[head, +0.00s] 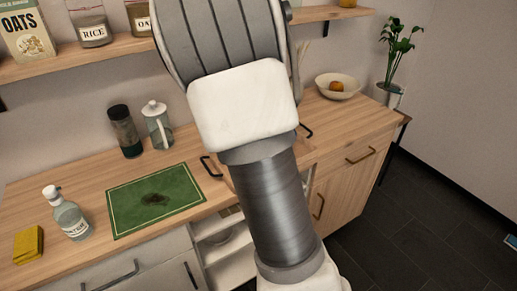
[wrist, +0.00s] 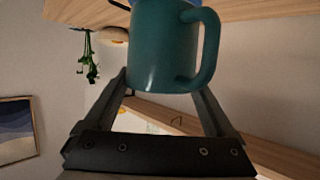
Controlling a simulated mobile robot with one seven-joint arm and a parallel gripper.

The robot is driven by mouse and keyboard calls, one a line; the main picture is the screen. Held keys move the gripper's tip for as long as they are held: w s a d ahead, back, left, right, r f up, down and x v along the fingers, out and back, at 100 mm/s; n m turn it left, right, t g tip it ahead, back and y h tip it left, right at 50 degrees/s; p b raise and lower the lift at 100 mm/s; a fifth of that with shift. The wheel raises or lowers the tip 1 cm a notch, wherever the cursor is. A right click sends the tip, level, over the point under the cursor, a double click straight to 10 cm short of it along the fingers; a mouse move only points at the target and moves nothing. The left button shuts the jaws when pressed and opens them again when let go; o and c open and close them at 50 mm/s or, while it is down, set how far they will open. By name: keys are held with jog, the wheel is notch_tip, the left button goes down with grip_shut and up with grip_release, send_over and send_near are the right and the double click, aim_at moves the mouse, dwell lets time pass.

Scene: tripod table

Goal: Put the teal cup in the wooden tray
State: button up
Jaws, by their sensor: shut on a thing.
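The teal cup (wrist: 163,50) is between the fingers of my gripper (wrist: 160,82) in the wrist view, with its handle to the right. My gripper is shut on it. The head view shows neither the cup nor the gripper, as my arm fills the middle. What looks like the wooden tray (head: 222,180), with dark handles, is on the counter behind my arm, mostly hidden. I cannot tell how far the cup is from it.
The wooden counter (head: 60,178) holds a green mat (head: 125,213), a soap bottle (head: 68,215), a yellow sponge (head: 28,245), a dark jar (head: 125,132) and a glass jug (head: 158,128). A bowl (head: 338,88) with an orange fruit stands right. A shelf (head: 115,48) with jars runs above.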

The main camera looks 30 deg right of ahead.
jog(key=shift+w+a+f+b, duration=0.1)
jog(key=shift+w+a+f, duration=1.05)
jog(key=shift+a+f, duration=0.5)
jog(key=shift+w+a+f+b, duration=0.1)
jog(key=shift+w+a+f, duration=1.2)
jog(key=shift+f, duration=0.65)
jog(key=shift+w+a+f+b, duration=0.1)
jog(key=shift+w+a+f, duration=0.95)
jog(key=shift+a+f, duration=0.65)
jog(key=shift+d+f, duration=0.1)
jog(key=shift+f, duration=0.1)
jog(key=shift+f, duration=0.15)
jog(key=o, duration=1.3)
